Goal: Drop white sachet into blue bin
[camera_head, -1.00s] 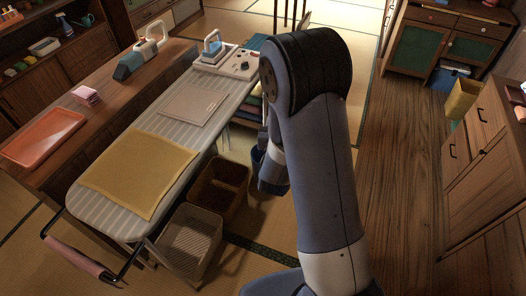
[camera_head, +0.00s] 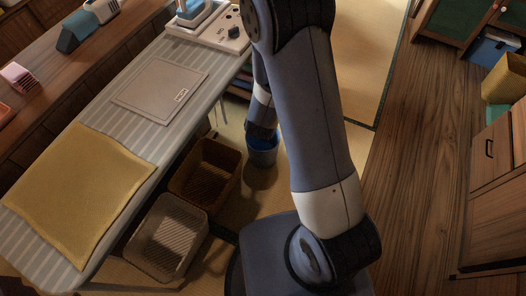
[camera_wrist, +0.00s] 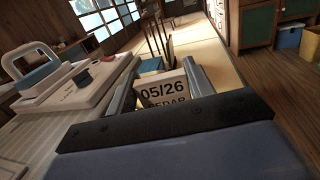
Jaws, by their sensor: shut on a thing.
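My gripper (camera_wrist: 163,62) is shut on a white sachet (camera_wrist: 163,94), which stands between the two grey fingers in the wrist view. The sachet has dark print reading "05/26" and, below it, "CEDAR"; its lower part is hidden by the gripper body. In the head view, the end of my arm hangs just above or over the blue bin (camera_head: 263,157), which stands on the floor to the right of the ironing board. My arm covers part of the bin's opening, and I cannot tell how exactly they line up. The sachet cannot be made out in the head view.
A brown basket (camera_head: 203,176) and a beige basket (camera_head: 167,240) stand left of the blue bin. The ironing board (camera_head: 127,143) carries a yellow cloth (camera_head: 75,190), a flat panel (camera_head: 160,88) and an iron station (camera_head: 210,32). Wooden floor (camera_head: 412,150) is clear at right.

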